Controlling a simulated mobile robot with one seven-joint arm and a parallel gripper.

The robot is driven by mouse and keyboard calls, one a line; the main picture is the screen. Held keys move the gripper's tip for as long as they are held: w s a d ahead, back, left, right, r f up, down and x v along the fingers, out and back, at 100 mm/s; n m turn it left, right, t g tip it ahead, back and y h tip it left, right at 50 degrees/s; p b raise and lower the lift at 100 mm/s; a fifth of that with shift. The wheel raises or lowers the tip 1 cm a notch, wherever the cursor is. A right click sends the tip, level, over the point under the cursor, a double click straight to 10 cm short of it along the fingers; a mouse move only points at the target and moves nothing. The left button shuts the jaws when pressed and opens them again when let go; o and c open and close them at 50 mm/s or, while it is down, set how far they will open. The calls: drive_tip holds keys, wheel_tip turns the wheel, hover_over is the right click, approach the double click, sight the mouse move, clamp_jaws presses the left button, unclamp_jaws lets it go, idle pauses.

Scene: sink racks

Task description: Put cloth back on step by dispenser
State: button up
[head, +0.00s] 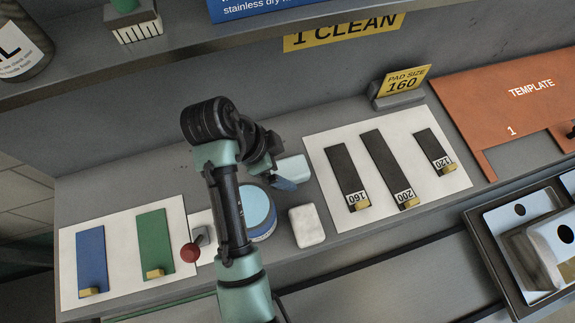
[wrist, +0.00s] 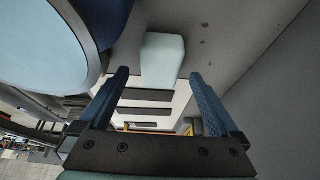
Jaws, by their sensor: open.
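My gripper (wrist: 160,85) is open and empty, with its two blue fingers apart. In the head view my gripper (head: 285,183) is low above the grey ledge, behind and right of a round blue dispenser (head: 264,236) with a light blue top. The dispenser also fills the upper left of the wrist view (wrist: 45,40). A smooth pale block (head: 293,168) is by the fingertips; in the wrist view it (wrist: 163,58) lies ahead, between the finger lines. A white speckled folded pad, which looks like the cloth (head: 306,227), lies on the ledge right of the dispenser.
A white board with dark strips (head: 325,152) lies to the right. A board with blue and green strips (head: 123,225) lies left, near a red knob (head: 190,253). An upper shelf (head: 170,62) overhangs the back. A tray (head: 490,220) is at right.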

drive_tip(key=p+v, duration=0.5)
drive_tip(key=v, duration=0.3)
drive_tip(key=shift+r, duration=0.25)
drive_tip(key=shift+s+a, duration=0.1)
drive_tip(key=shift+a, duration=0.05)
